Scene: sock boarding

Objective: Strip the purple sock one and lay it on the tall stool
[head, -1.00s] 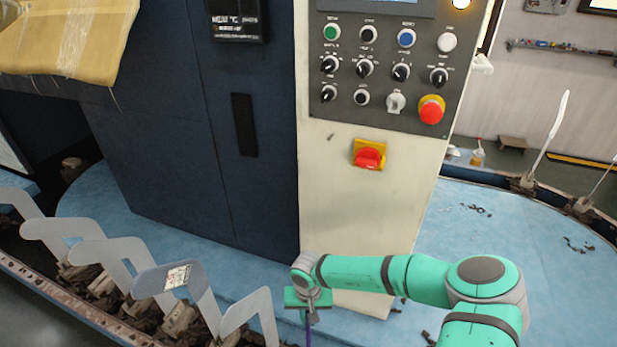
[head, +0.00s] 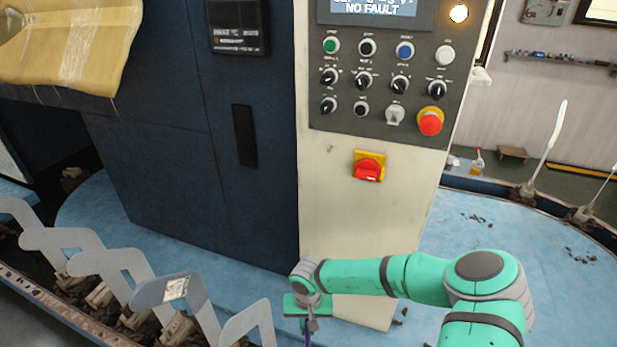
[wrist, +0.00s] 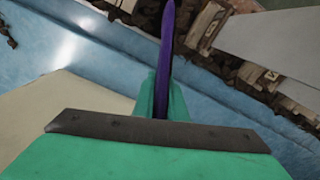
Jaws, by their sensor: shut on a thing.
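My gripper (head: 311,322) is at the bottom middle of the head view, pointing down in front of the cream cabinet. It is shut on the purple sock (head: 308,338), of which only a thin strip shows below the fingers at the picture's edge. In the wrist view the purple sock (wrist: 165,45) runs as a narrow dark band from between the teal fingers to the top edge. I see no tall stool in either view.
A row of bare grey metal boards (head: 252,322) on brown clamps stands left of my gripper; one carries a label. The blue cabinet (head: 165,160) and cream cabinet (head: 345,230) with a control panel (head: 385,70) stand behind.

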